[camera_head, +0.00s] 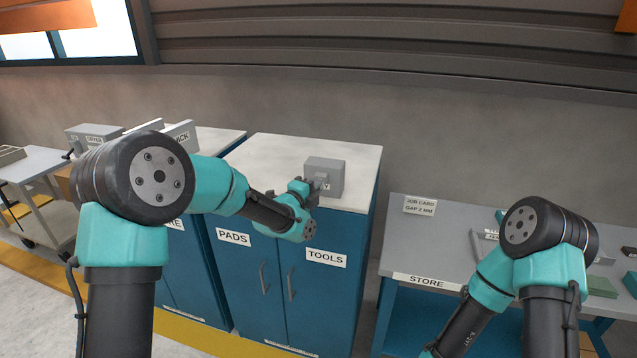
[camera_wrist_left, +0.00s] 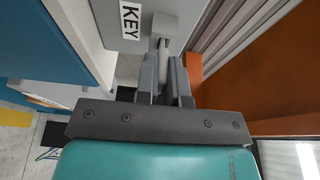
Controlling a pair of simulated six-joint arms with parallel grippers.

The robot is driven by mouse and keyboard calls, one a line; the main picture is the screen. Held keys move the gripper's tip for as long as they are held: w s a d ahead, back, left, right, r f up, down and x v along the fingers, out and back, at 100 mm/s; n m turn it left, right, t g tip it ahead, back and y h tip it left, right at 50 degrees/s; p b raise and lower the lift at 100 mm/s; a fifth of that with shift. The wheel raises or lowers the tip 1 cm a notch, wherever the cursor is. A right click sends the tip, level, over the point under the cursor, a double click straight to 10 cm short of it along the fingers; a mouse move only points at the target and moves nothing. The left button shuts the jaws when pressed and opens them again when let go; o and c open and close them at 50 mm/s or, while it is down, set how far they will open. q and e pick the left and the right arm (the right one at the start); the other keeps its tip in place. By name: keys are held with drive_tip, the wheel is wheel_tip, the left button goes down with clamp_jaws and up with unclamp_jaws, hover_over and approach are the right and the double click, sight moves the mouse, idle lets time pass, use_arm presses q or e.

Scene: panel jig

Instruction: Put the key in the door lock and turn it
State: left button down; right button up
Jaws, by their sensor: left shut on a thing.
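A grey box (camera_head: 326,173) stands on the white top of the blue cabinet. In the left wrist view the box (camera_wrist_left: 105,20) bears a KEY label. My left gripper (camera_head: 318,184) is close against the front of this box. In the left wrist view my left gripper (camera_wrist_left: 167,72) is shut on a slim grey piece, taken to be the key (camera_wrist_left: 163,58), whose far end meets a grey block on the box. The fingers hide most of the key. I cannot make out a door lock. My right gripper is out of view; only its arm shows at lower right.
The blue cabinet (camera_head: 300,285) has doors labelled PADS and TOOLS, with handles. A grey STORE bench (camera_head: 455,235) stands to the right, holding a job card (camera_head: 420,206) and green blocks. A trolley (camera_head: 38,165) stands at far left. The white cabinet top has free room.

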use_arm(q)
drive_tip(key=shift+s, duration=0.1)
drive_tip(key=shift+s+a, duration=0.2)
drive_tip(key=shift+s, duration=0.5)
drive_tip(key=shift+s+a, duration=0.15)
drive_tip(key=shift+s, duration=0.5)
drive_tip(key=shift+s, duration=0.1)
drive_tip(key=s+a, duration=0.1)
drive_tip(key=s, duration=0.4)
drive_tip(key=a+f, duration=0.5)
drive_tip(key=f, duration=0.3)
drive_tip(key=a+f, duration=0.5)
drive_tip(key=f, duration=0.4)
drive_tip(key=shift+s+a+f, duration=0.15)
drive_tip(key=shift+a+f, duration=0.1)
drive_tip(key=shift+a, duration=0.05)
drive_tip(key=shift+w+d, duration=0.25)
drive_tip(key=shift+w, duration=0.7)
drive_tip(key=shift+w+d, duration=0.2)
drive_tip(key=shift+w, duration=0.75)
drive_tip(key=shift+w+d, duration=0.25)
drive_tip(key=shift+w, duration=0.7)
drive_tip(key=shift+w+d, duration=0.2)
drive_tip(key=shift+w, duration=0.6)
drive_tip(key=shift+w+d, duration=0.15)
drive_tip(key=shift+w, duration=0.65)
